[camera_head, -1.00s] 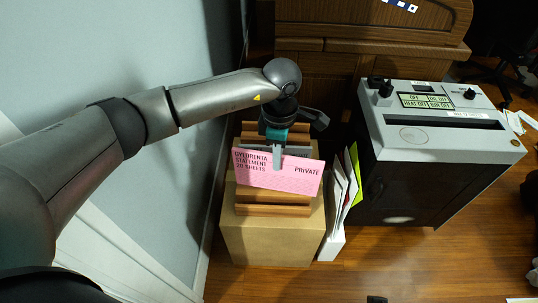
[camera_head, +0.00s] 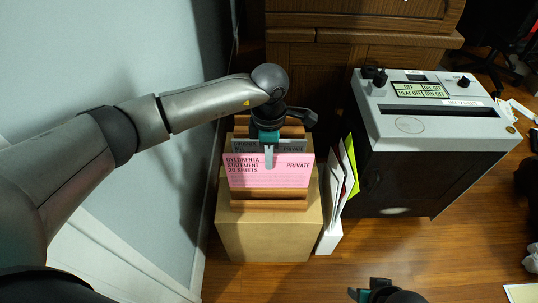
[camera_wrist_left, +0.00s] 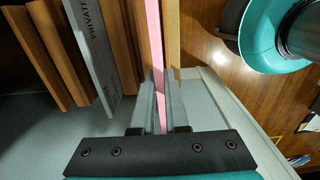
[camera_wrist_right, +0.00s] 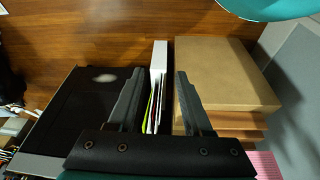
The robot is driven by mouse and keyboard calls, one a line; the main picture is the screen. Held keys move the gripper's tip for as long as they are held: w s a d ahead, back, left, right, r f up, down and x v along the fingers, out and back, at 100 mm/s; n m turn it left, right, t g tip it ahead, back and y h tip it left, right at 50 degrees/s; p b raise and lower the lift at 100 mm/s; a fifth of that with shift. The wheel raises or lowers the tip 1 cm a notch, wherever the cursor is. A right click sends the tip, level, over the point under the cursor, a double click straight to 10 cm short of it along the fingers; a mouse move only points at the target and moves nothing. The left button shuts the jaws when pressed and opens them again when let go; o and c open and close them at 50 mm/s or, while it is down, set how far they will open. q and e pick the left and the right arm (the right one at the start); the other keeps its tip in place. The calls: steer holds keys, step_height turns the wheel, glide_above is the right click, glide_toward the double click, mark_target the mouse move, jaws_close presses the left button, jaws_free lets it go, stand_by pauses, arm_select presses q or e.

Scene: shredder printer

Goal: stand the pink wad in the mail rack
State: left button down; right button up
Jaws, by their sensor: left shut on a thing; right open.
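The pink wad (camera_head: 268,176), printed "PRIVATE", stands upright at the wooden mail rack (camera_head: 270,200). My left gripper (camera_head: 268,160) is shut on its top edge from above. In the left wrist view the pink wad (camera_wrist_left: 155,45) runs between the two fingers (camera_wrist_left: 160,105), with wooden rack dividers on both sides of it. Its lower edge is hidden there, so I cannot tell whether it rests on the rack's base. A grey wad (camera_head: 290,146) stands in the rack behind it. My right gripper (camera_wrist_right: 155,95) is open and empty; it also shows at the bottom of the head view (camera_head: 385,292).
The rack sits on a cardboard box (camera_head: 268,235) close to the left wall. A white holder (camera_head: 328,238) with papers stands right of the box. A shredder (camera_head: 430,140) stands further right. A wooden cabinet (camera_head: 365,50) is behind. The floor in front is largely clear.

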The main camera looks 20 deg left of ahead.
mark_target(269, 186)
arm_select(q)
steer(key=shift+f+b, duration=1.6)
steer(key=shift+f, duration=0.8)
arm_select(e)
step_height(269, 186, up, 7)
steer(key=t, duration=0.1)
arm_select(q)
steer(key=shift+f+b, duration=1.5)
steer(key=shift+f, duration=0.25)
steer(key=shift+f+b, duration=0.45)
steer(key=shift+f, duration=0.5)
arm_select(e)
steer(key=w+a+t+y, duration=0.4)
steer(key=w+a+t, duration=0.2)
steer(key=a+t, duration=0.1)
steer(key=shift+a+r+n+t, duration=0.3)
steer(key=shift+a+r, duration=0.05)
steer(key=shift+a, duration=0.4)
steer(key=shift+w, duration=0.1)
